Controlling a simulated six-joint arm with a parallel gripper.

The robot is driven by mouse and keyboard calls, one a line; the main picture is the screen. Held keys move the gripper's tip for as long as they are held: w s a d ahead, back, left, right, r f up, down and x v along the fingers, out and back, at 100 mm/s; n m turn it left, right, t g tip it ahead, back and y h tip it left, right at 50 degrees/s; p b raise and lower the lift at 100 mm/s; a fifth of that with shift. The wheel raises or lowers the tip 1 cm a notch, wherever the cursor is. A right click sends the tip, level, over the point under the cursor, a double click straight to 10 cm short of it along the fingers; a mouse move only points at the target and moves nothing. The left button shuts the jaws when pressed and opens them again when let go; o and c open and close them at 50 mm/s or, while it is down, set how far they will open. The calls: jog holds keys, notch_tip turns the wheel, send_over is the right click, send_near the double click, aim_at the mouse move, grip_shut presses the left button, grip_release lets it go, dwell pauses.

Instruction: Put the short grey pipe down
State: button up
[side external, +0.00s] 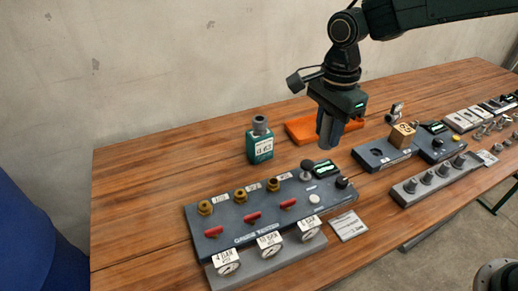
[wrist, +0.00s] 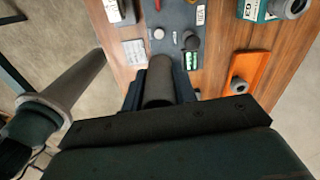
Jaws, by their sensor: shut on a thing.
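My gripper (side external: 329,138) hangs above the wooden table, between the gauge panel and the blue-grey block with a hole. It is shut on the short grey pipe (wrist: 160,78), which shows between the two fingers in the wrist view. In the side view the fingers mostly hide the pipe, and I cannot clearly separate it from them. An orange holder (side external: 301,130) lies on the table just behind my gripper; it also shows at the right in the wrist view (wrist: 263,66).
The gauge panel (side external: 270,226) with brass fittings and red valves stands in front left. A blue-grey block (side external: 378,158) and a grey peg rack (side external: 411,196) lie to the right. The table's left end is clear.

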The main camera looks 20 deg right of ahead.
jog(key=w+a+n, duration=0.2)
jog(key=a+n, duration=0.1)
jog(key=a, duration=0.7)
jog(key=w+a+n, duration=0.2)
jog(key=a+n, duration=0.1)
jog(key=a, duration=0.7)
jog(key=s+a+f+n, duration=0.1)
jog(key=s+a+n, duration=0.2)
jog(key=a, duration=0.6)
jog(key=s+a+f+n, duration=0.1)
jog(key=s+a+n, duration=0.2)
jog(key=s+a, duration=0.4)
jog(key=shift+a+n, duration=0.3)
jog(key=shift+a, duration=0.9)
jog(key=shift+f, duration=10)
jog(key=shift+f, duration=0.15)
